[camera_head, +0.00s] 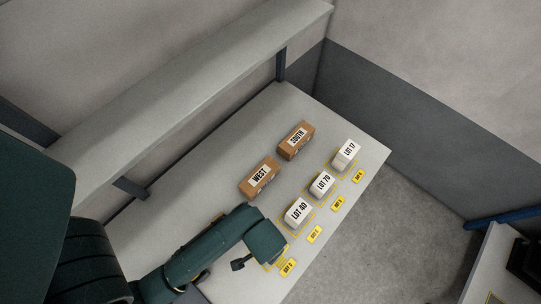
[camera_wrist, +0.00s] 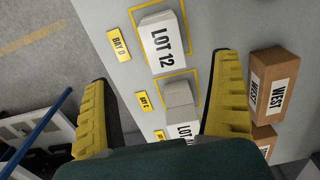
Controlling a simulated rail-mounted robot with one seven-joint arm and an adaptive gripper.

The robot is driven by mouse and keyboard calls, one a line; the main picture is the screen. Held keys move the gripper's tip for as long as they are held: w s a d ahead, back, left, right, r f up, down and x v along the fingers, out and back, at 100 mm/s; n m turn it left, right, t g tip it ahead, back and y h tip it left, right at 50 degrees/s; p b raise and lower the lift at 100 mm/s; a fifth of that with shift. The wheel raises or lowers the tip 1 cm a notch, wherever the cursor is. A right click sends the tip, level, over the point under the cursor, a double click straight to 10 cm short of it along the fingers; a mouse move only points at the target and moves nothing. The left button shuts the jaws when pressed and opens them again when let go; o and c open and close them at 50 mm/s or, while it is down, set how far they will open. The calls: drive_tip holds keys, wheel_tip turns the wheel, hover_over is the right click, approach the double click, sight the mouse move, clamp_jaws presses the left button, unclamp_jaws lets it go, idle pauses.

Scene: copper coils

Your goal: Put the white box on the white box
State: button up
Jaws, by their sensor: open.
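In the head view, white boxes LOT 40 (camera_head: 298,213), LOT 70 (camera_head: 321,185) and LOT 17 (camera_head: 346,154) stand in a row on yellow-outlined bays. White box LOT 12 (camera_wrist: 162,42) lies on the bay tagged BAY D in the wrist view; my arm seems to hide it in the head view. Another white box (camera_wrist: 180,98) is at BAY C, its LOT label partly hidden by my gripper. My gripper (camera_wrist: 164,72) is open and empty above the bays, with its yellow fingers apart on either side of the row. It also shows in the head view (camera_head: 265,243), beside LOT 40.
Brown boxes WEST (camera_head: 260,177) and SOUTH (camera_head: 296,140) stand behind the white row. A raised shelf (camera_head: 190,95) runs along the back of the grey table (camera_head: 355,135). Yellow bay tags line the front edge. A second table with dark items is at lower right.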

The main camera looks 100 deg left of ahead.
wheel_tip(320, 180, down, 7)
drive_tip(key=shift+a, duration=0.1)
drive_tip(key=f, duration=0.5)
drive_tip(key=shift+w+a+f+b, duration=0.1)
drive_tip(key=shift+a+f+b, duration=0.15)
drive_tip(key=shift+a+b, duration=0.1)
drive_tip(key=shift+r, duration=0.1)
drive_tip(key=c, duration=1.4)
